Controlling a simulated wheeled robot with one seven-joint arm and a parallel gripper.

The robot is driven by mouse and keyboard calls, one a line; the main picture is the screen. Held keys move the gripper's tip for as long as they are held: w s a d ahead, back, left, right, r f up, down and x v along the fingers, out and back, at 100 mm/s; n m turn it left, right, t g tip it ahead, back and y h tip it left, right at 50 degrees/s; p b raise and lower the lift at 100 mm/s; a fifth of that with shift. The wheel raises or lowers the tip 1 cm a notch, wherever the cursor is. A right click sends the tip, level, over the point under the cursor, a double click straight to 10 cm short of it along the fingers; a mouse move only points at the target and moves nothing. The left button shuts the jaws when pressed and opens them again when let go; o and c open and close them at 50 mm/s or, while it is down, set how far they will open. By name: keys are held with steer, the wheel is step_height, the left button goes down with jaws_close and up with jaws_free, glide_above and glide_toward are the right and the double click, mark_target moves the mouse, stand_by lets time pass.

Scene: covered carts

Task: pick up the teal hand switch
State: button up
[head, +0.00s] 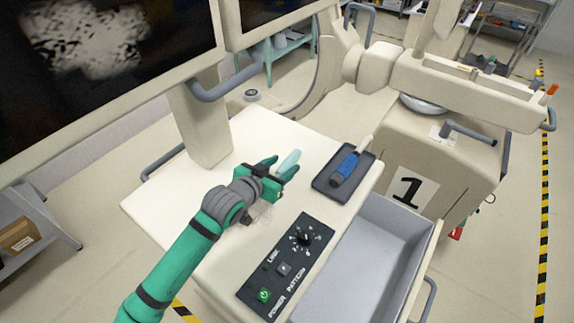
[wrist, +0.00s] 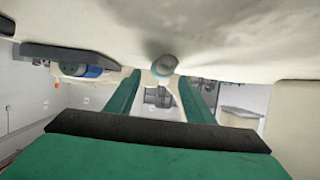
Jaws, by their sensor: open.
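The teal hand switch (head: 289,160) is a pale teal rounded stick on the white cart top, at the tips of my gripper in the head view. In the wrist view its rounded end (wrist: 165,65) shows between the two finger lines, close to the cart surface. My gripper (head: 280,169) is open, low over the cart top, with its fingers on either side of the switch. I cannot tell whether either finger touches it. The gripper also shows in the wrist view (wrist: 161,82), with a gap between its green fingers. The fingers hide the switch's lower part in the head view.
A blue-and-grey handheld device (head: 345,168) lies in a dark tray (head: 325,185) right of my gripper. A black control panel (head: 283,268) with a knob is in front. An open grey drawer (head: 365,250) juts out at the right. A monitor post (head: 200,120) stands behind left.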

steer(key=shift+w+d+f, duration=0.2)
steer(key=shift+w+d, duration=0.05)
steer(key=shift+w, duration=0.2)
steer(key=c, duration=1.1)
steer(key=shift+c, duration=0.2)
steer(key=shift+r, duration=0.1)
